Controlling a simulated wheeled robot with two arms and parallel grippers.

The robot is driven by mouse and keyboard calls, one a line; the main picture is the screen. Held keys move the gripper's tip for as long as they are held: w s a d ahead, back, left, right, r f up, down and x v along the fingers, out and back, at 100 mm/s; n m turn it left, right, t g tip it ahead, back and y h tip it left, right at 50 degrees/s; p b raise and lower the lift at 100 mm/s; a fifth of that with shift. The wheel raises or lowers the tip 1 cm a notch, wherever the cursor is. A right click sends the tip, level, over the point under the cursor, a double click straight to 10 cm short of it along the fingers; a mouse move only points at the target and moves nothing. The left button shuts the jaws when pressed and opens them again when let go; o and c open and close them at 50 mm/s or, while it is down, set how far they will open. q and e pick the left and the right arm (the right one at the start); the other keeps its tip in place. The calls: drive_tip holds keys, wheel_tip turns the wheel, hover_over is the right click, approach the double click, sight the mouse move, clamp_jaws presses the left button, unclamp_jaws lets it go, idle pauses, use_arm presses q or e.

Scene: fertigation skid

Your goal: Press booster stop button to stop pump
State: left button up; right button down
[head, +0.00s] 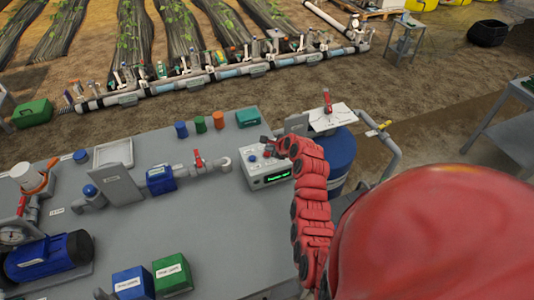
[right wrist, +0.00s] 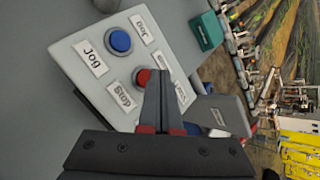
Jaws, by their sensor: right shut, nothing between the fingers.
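The light grey control box (head: 256,181) sits on the grey table, with a lit green display (head: 278,176) whose text is too small to read surely. In the right wrist view, its sloped face (right wrist: 74,42) carries a blue button (right wrist: 120,41) near a "Jog" label and a red button (right wrist: 143,76) near a "Stop" label. My right gripper (head: 267,142) is over the box's back right part. In the wrist view its shut, empty fingers (right wrist: 158,78) overlap the red button's right edge; I cannot tell whether they touch it. My left gripper is out of view.
A grey pipe with a red-handled valve (head: 198,160) lies left of the box. Small blue, green and orange cylinders (head: 219,120) and a teal case (head: 248,117) stand behind. A blue drum (head: 338,158) is to the right. A blue pump (head: 48,257) is front left.

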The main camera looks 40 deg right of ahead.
sight(269, 155)
drive_tip(key=shift+r+p, duration=1.8)
drive_tip(key=shift+r, duration=0.75)
